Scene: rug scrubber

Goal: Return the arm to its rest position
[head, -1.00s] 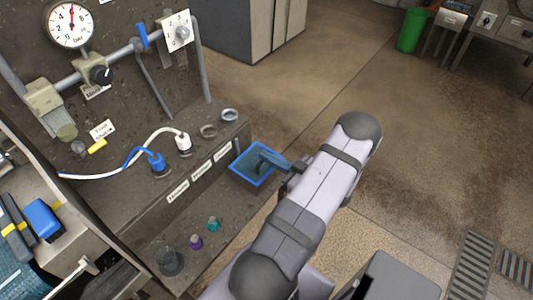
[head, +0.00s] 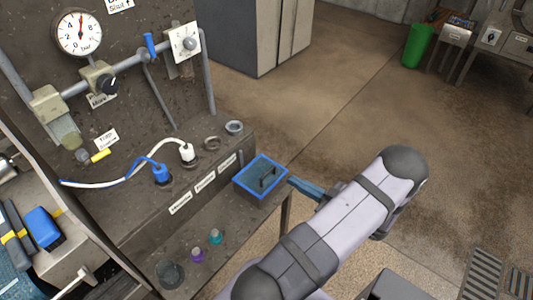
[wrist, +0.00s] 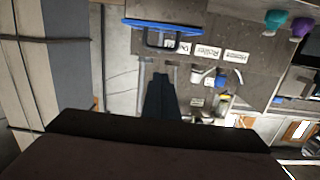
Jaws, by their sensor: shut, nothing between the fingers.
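My gripper (head: 292,182) is shut and empty. It sits just right of a blue-rimmed tray (head: 247,190) at the right end of the bench ledge, apart from it as far as I can tell. A dark handle-like loop (head: 268,178) shows within the tray. In the wrist view my closed fingers (wrist: 160,78) point toward the bench, with the tray's blue edge (wrist: 170,23) at the top and the dark loop below it. My arm spans the lower right of the head view.
The ledge holds a grey cup (head: 171,273), a purple-topped bottle (head: 197,255) and a teal-topped bottle (head: 215,236). A blue plug (head: 161,174) and a white plug (head: 187,153) stand on the bench. A grey cabinet (head: 240,40) is behind. Open floor lies to the right.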

